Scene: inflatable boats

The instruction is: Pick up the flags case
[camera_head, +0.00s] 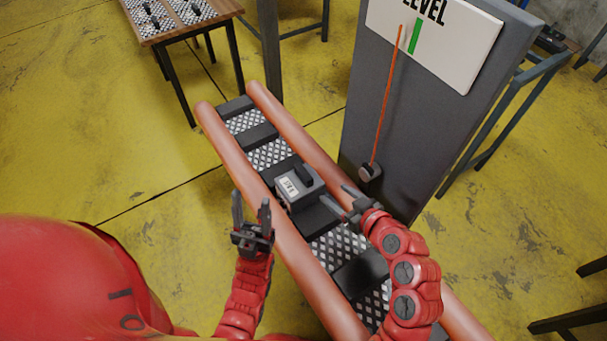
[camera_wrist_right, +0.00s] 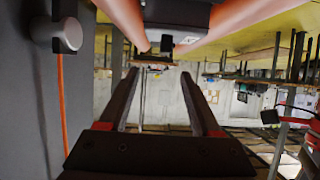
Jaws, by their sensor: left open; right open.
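A small grey case (camera_head: 299,186) with a white label and a dark handle on top sits between the boat's two tubes, near the middle. Its label is too small to read surely, but it is the only such case in view. My left gripper (camera_head: 251,200) is open and empty, left of the case over the near tube. My right gripper (camera_head: 338,199) is open beside the case's right side, with a small gap visible. In the right wrist view its fingers (camera_wrist_right: 160,74) are apart with nothing between them. A dark block (camera_wrist_right: 175,12) shows beyond them, not clearly identifiable.
The boat's orange tubes (camera_head: 234,150) flank dark slats and patterned floor panels. A grey panel (camera_head: 410,130) with a LEVEL sign (camera_head: 440,40), an orange cord and a knob (camera_head: 370,172) stands close behind my right gripper. A wooden table (camera_head: 170,30) stands upper left; yellow floor is clear at left.

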